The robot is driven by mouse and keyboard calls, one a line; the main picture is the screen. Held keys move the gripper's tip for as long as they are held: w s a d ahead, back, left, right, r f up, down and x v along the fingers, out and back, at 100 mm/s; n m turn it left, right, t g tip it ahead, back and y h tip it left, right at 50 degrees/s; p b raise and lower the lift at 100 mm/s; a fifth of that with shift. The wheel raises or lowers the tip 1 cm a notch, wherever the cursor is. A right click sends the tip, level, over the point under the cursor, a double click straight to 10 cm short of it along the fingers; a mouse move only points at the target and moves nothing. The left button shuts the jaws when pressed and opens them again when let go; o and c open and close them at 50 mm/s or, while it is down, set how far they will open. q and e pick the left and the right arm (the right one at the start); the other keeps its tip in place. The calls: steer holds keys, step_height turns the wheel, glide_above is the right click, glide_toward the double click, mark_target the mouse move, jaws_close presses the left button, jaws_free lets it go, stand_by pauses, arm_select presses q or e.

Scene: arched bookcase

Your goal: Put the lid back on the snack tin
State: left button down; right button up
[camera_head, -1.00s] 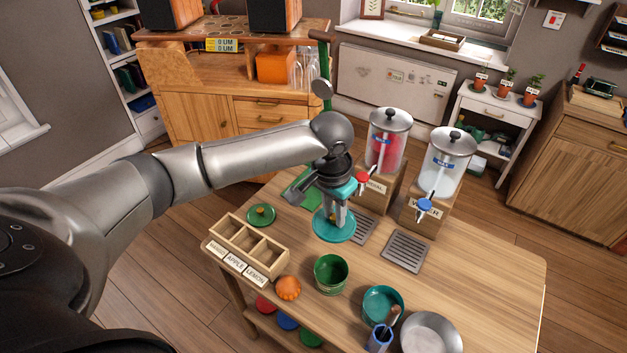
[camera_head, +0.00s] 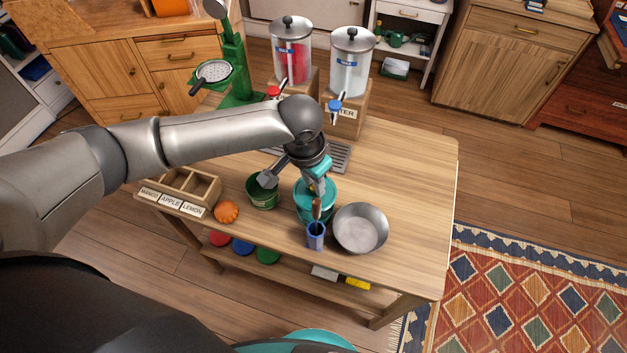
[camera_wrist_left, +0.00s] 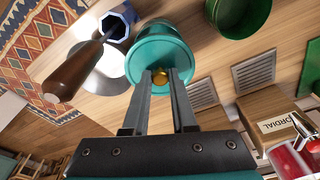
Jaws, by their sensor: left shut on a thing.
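My left gripper (camera_head: 318,188) is shut on the gold knob (camera_wrist_left: 160,76) of the teal lid (camera_wrist_left: 152,68). The lid (camera_head: 322,186) is over the mouth of the teal snack tin (camera_head: 306,213). In the left wrist view the tin (camera_wrist_left: 157,33) shows just beyond the lid, roughly lined up with it. I cannot tell whether the lid rests on the rim or hangs slightly above it. My arm and gripper hide part of the lid in the head view. My right gripper is not in view.
A blue cup (camera_head: 316,238) with a wooden-handled tool stands close in front of the tin. A metal bowl (camera_head: 361,230) is at its right, a green tub (camera_head: 262,196) at its left. An orange fruit (camera_head: 226,212) lies farther left. The table's right side is clear.

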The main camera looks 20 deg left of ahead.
arm_select(q)
step_height(320, 180, down, 3)
steer(key=b, duration=0.3)
steer(key=shift+f, duration=0.85)
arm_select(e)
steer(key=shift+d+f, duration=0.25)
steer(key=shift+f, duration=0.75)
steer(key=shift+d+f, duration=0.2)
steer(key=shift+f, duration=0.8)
arm_select(q)
steer(key=shift+r+p, duration=0.1)
steer(key=shift+p, duration=0.85)
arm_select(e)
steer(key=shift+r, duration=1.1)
arm_select(q)
steer(key=shift+f+p, duration=0.2)
steer(key=shift+p, duration=0.25)
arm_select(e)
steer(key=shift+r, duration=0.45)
arm_select(q)
steer(key=shift+p, duration=0.5)
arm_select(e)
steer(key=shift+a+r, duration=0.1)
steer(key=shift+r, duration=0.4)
arm_select(q)
steer(key=shift+c, duration=0.8)
jaws_free()
